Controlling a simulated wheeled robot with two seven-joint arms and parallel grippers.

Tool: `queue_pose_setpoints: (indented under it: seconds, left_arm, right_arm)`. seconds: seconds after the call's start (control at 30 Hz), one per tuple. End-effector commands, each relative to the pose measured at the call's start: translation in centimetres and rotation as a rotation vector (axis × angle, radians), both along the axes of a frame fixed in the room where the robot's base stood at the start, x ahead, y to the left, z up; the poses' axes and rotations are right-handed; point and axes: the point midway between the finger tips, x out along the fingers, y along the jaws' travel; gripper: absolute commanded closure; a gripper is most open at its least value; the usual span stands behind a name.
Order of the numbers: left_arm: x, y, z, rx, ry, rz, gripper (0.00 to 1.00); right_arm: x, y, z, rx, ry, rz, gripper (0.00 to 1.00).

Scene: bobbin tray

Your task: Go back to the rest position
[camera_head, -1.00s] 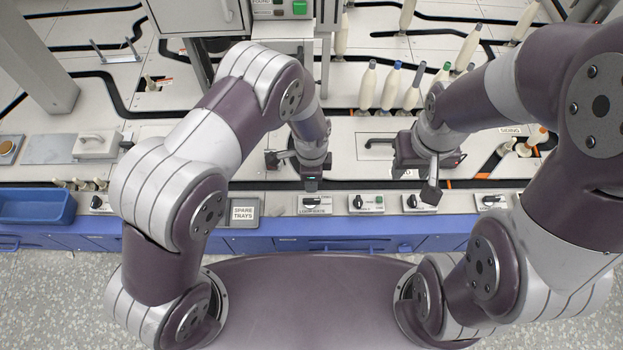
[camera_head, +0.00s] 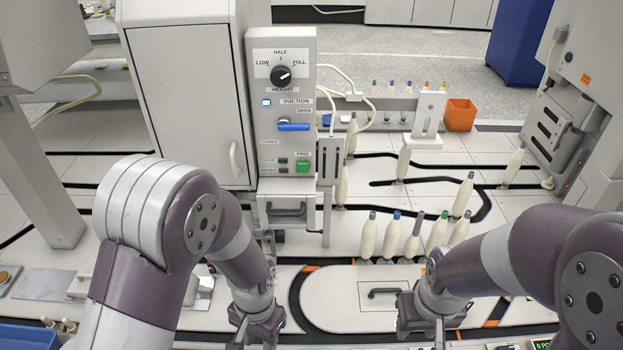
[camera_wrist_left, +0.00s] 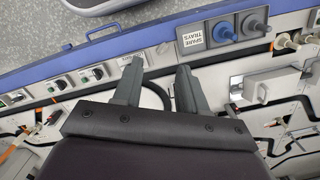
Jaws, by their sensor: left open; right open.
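My left gripper (camera_head: 257,330) is low in the head view, pointing down over the front of the bench. In the left wrist view its two fingers (camera_wrist_left: 158,88) are apart with nothing between them. My right gripper (camera_head: 432,328) is low and right of centre in the head view, beside a dark handle on a pale panel (camera_head: 380,291). It is open, and I see nothing held in it. Part of each gripper is cut off by the lower edge of the head view or hidden by its own links.
A control box (camera_head: 283,105) with a knob, blue lever and green button stands beside a white cabinet (camera_head: 186,95). Several white bobbins (camera_head: 392,236) stand on the bench behind the right gripper. An orange bin (camera_head: 461,115) is farther back. A "spare trays" label (camera_wrist_left: 193,37) shows in the left wrist view.

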Motion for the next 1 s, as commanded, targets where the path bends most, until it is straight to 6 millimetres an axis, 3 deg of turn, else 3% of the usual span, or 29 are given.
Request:
queue_pose_setpoints:
  seconds: [0.03,0.17,0.23,0.3,0.47,0.73,0.83,1.0]
  left_arm:
    - [-0.8,1.6,2.2,-0.003,-0.025,0.106,0.58]
    - [-3.2,6.0,7.3,-0.023,-0.122,0.341,0.58]
    - [-2.3,8.2,10.1,-0.044,-0.234,0.435,0.58]
    - [-2.4,8.3,14.4,-0.040,-0.219,0.439,0.58]
    - [-2.4,8.2,20.8,-0.040,-0.217,0.434,0.58]
    - [-2.4,8.2,34.0,-0.040,-0.216,0.431,0.58]
    - [-2.4,8.2,36.9,-0.039,-0.215,0.430,0.58]
    - [-2.4,8.2,37.7,-0.039,-0.215,0.430,0.58]
  right_arm:
    - [0.0,0.0,0.0,0.000,0.000,0.000,0.57]
    - [0.0,0.0,0.0,0.000,0.000,0.000,0.57]
    - [0.0,0.0,0.0,0.000,0.000,0.000,0.57]
    - [-0.1,0.0,4.6,0.000,0.002,0.000,0.57]
    - [0.0,0.0,11.1,0.000,-0.001,0.000,0.57]
    - [0.0,0.0,24.3,0.000,-0.001,0.000,0.57]
    - [0.0,0.0,27.2,0.000,-0.001,0.000,0.57]
    - [0.0,0.0,28.1,0.000,0.000,0.000,0.57]
